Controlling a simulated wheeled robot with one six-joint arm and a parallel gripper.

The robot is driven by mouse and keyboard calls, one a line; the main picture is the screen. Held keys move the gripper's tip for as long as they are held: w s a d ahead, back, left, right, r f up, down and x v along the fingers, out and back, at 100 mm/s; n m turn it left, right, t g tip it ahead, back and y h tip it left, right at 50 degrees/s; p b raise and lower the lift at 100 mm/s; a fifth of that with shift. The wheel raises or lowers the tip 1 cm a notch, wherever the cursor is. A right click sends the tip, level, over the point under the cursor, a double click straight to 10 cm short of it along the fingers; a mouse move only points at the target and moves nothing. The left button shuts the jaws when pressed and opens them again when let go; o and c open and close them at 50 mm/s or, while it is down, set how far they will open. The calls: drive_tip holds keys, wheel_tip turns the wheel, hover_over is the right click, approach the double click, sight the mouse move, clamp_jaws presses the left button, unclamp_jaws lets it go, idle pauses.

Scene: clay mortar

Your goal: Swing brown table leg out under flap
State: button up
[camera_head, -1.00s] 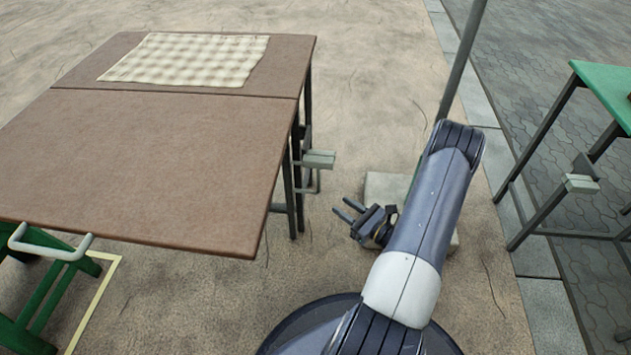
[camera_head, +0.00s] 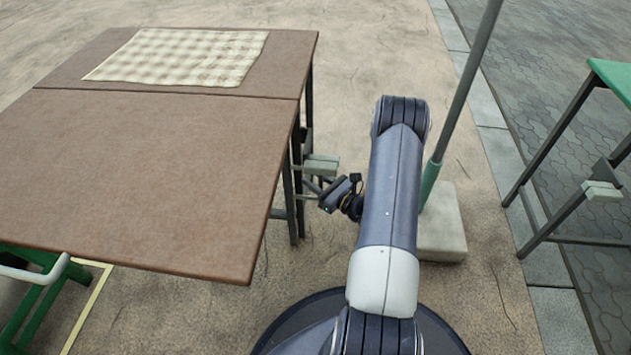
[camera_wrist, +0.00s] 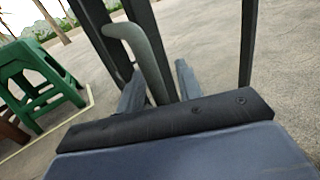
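The brown table (camera_head: 150,170) fills the left of the head view, with a seam across its top; its near panel lies level with the far one. Dark legs (camera_head: 290,205) stand under its right side, with a pale grey block (camera_head: 321,163) beside them. My gripper (camera_head: 314,186) is at these legs, its fingertips partly hidden in the head view. In the wrist view my gripper (camera_wrist: 160,88) has its two fingers apart, with a bent grey handle (camera_wrist: 150,55) between them by a dark leg (camera_wrist: 97,30). I cannot tell whether the fingers touch the handle.
A checked cloth (camera_head: 180,57) lies on the table's far part. A green stool (camera_head: 35,300) stands at the near left, under the table's edge. A pole on a pale block (camera_head: 443,225) stands right of my arm. A green table (camera_head: 612,80) is at the far right.

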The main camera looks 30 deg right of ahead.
clamp_jaws()
idle(0.3)
idle(0.3)
